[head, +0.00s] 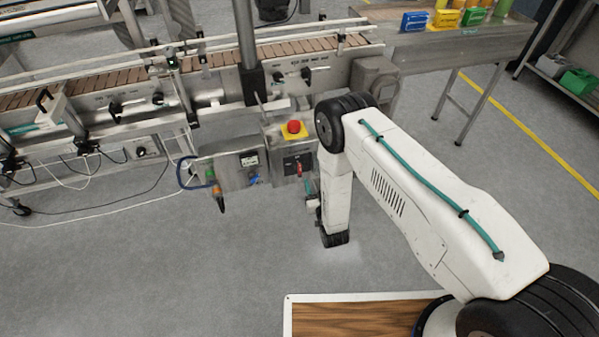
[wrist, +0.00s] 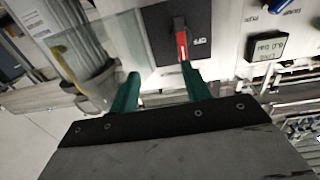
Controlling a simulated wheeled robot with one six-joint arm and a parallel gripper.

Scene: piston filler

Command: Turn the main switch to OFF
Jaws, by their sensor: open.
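The main switch is a red handle on a black square plate (head: 291,167), on the grey control box below the emergency stop. In the wrist view, the red handle (wrist: 182,43) points down from a black knob towards my gripper, with small white lettering beside it on the plate (wrist: 205,18). My gripper (wrist: 160,76) has two green fingers, open and empty. The right fingertip is just below the handle's end; whether they touch, I cannot tell. The left fingertip lies left of the handle. In the head view my gripper (head: 311,203) is small, just below the box and partly hidden by my arm.
A red emergency stop button on a yellow base (head: 293,129) sits above the switch. A second box with a small display (head: 249,160) hangs to the left. The conveyor (head: 110,80) runs behind. Open floor (head: 215,270) lies in front.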

